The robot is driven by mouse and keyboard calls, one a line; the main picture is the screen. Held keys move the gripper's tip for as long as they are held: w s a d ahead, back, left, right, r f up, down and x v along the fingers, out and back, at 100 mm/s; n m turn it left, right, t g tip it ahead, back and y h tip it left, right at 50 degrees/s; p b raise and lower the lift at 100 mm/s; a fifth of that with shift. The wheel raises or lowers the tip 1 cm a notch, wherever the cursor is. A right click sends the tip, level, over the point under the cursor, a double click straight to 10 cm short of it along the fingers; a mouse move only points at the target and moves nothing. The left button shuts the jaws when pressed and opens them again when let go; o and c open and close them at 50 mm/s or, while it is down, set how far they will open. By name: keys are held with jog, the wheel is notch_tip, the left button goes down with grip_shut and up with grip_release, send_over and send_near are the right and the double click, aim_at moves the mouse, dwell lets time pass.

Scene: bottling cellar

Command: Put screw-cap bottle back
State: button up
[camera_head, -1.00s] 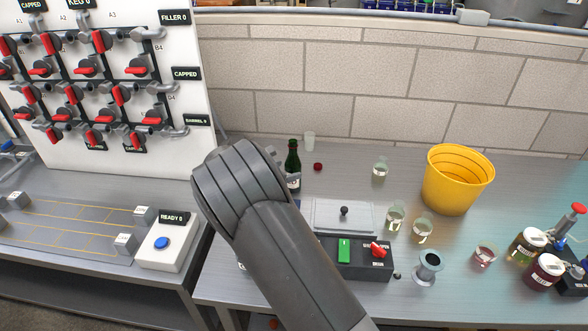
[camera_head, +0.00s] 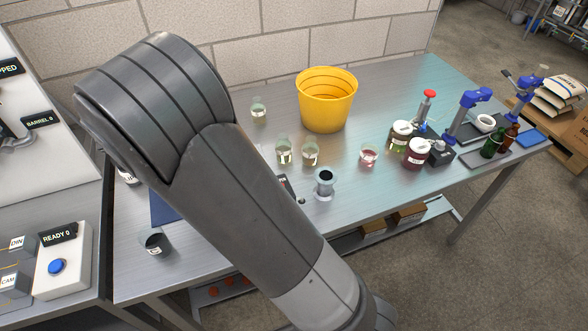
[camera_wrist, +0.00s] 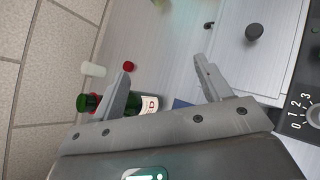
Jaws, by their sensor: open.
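In the wrist view a green bottle (camera_wrist: 88,103) with a white label shows partly behind the left finger of my gripper (camera_wrist: 165,65). My gripper is open, with only bare worktop seen between its fingertips. A small red cap (camera_wrist: 129,66) lies on the worktop by the left fingertip. In the head view my arm hides this bottle and my gripper. Another green bottle (camera_head: 493,145) and a brown bottle (camera_head: 509,137) stand on a tray (camera_head: 478,160) at the right end of the bench. I cannot tell which bottle is the screw-cap one.
A yellow bucket (camera_head: 327,100) stands at the back of the bench, with several glass beakers before it. Jars (camera_head: 418,153) and a blue lever device (camera_head: 468,105) stand to the right. A dark cup (camera_head: 156,243) is at the front left. A block wall runs behind.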

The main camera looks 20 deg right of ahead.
jog(key=s+d+r+m+g+y, duration=0.2)
jog(key=s+d+r+m, duration=0.35)
jog(key=s+d, duration=0.25)
jog(key=s+d+r+m+g+y, duration=0.1)
jog(key=s+d+r+m+y, duration=0.1)
jog(key=s+d+r+m, duration=0.35)
jog(key=s+d+m+y, duration=0.2)
jog(key=s+m, duration=0.3)
jog(key=s, duration=0.5)
jog(key=s+d+m+t+y, duration=0.1)
jog(key=s+d+m, duration=0.2)
jog(key=s+m, duration=0.3)
jog(key=s, duration=0.4)
jog(key=shift+r+t+y, duration=0.2)
jog(key=shift+t+y, duration=0.1)
jog(key=shift+y, duration=0.1)
